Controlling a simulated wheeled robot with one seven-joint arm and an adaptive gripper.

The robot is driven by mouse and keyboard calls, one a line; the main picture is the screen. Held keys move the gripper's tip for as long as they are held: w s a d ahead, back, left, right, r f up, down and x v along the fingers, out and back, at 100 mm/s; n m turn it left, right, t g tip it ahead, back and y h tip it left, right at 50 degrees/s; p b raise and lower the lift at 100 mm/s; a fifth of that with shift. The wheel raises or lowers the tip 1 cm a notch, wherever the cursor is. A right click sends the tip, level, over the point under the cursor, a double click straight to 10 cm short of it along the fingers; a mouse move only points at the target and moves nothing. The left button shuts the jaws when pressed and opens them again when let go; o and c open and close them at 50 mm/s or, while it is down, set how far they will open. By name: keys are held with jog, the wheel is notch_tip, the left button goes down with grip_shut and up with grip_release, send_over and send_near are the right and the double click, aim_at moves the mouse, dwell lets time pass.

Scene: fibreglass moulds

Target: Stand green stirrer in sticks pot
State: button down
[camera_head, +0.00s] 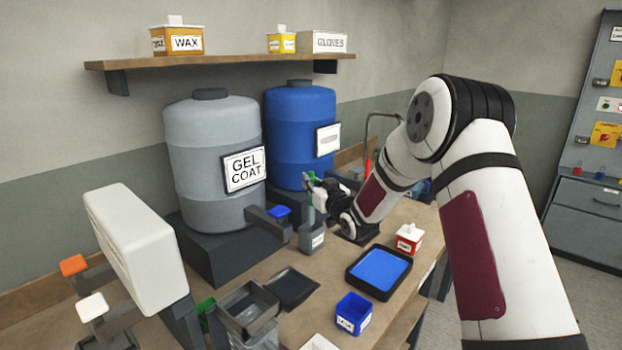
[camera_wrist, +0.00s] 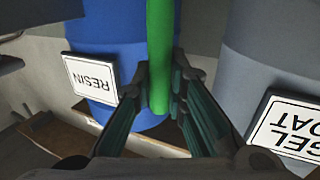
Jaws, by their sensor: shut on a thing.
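My gripper (camera_head: 314,188) is shut on the green stirrer (camera_wrist: 158,50), which runs between the two fingers in the wrist view. A small grey pot with a white label (camera_head: 312,242), likely the sticks pot, stands on the bench just below my gripper. The label is too small to read.
The grey GEL COAT drum (camera_head: 212,150) and blue RESIN drum (camera_head: 297,125) stand behind on dark stands. A black tray with blue inside (camera_head: 353,280), a blue bin (camera_head: 352,315) and a red-and-white box (camera_head: 409,240) are nearby.

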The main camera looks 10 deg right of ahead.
jog(key=shift+f+b, duration=1.5)
jog(key=shift+f, duration=2.2)
jog(key=c, duration=1.5)
grip_release()
jog(key=shift+c, duration=0.2)
jog(key=v, duration=1.2)
jog(key=shift+f, duration=0.1)
